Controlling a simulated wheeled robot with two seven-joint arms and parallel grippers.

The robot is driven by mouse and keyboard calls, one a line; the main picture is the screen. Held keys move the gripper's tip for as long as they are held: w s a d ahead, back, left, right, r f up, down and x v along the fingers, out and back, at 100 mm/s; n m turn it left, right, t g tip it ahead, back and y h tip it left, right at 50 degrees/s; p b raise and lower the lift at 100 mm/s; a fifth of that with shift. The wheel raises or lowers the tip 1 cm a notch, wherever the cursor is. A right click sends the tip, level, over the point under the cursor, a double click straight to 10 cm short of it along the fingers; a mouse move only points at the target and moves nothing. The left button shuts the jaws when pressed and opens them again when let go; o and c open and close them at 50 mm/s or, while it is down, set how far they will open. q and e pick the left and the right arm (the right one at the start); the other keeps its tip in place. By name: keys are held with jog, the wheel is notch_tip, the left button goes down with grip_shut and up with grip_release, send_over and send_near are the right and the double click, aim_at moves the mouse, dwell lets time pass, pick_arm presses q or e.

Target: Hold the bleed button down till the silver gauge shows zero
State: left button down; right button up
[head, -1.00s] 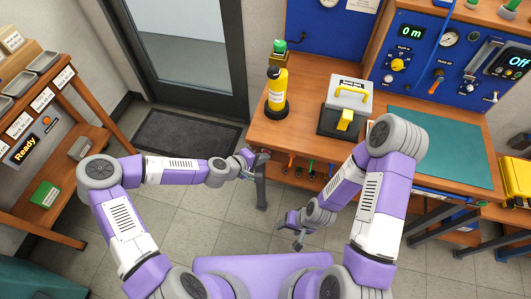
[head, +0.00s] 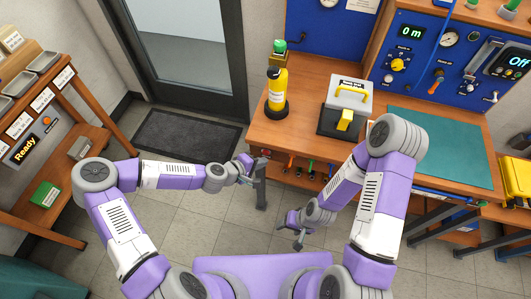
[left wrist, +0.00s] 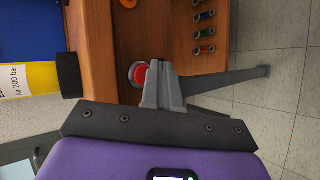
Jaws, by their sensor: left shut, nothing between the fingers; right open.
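A round red button (left wrist: 139,74) in a grey ring sits on the wooden bench front in the left wrist view. My left gripper (head: 264,160) is shut and empty at the bench's front left corner in the head view. In the left wrist view its fingertips (left wrist: 158,64) are just beside the button and overlap its edge; I cannot tell whether they touch it. The button is not discernible in the head view. A round gauge (head: 449,37) is on the blue panel, its reading too small to tell. My right gripper (head: 298,240) is open and empty, low before the bench.
A yellow cylinder (head: 277,91) and a grey case with a yellow handle (head: 350,94) stand on the bench. Several coloured fittings (left wrist: 204,32) line the bench front. A bench leg (head: 262,190) is close below my left gripper. A green mat (head: 440,145) lies at right.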

pick_arm(q)
jog(key=s, duration=0.1)
jog(key=s+a, duration=0.1)
jog(key=s, duration=0.2)
jog(key=shift+s+a, duration=0.3)
jog(key=shift+s, duration=0.05)
jog(key=shift+f, duration=0.1)
dwell(0.3)
jog(key=s+a+f+m+g+y, duration=0.2)
jog(key=s+a+f+m+g, duration=0.1)
jog(key=s, duration=0.4)
jog(key=s+a+f+m+g+y, duration=0.3)
jog(key=s+a+f, duration=0.2)
jog(key=s+f, duration=0.2)
jog(key=shift+s+a+f+g+p, duration=0.15)
jog(key=shift+s+a+g+p, duration=0.15)
jog(key=shift+s+p, duration=0.25)
jog(key=shift+s, duration=0.1)
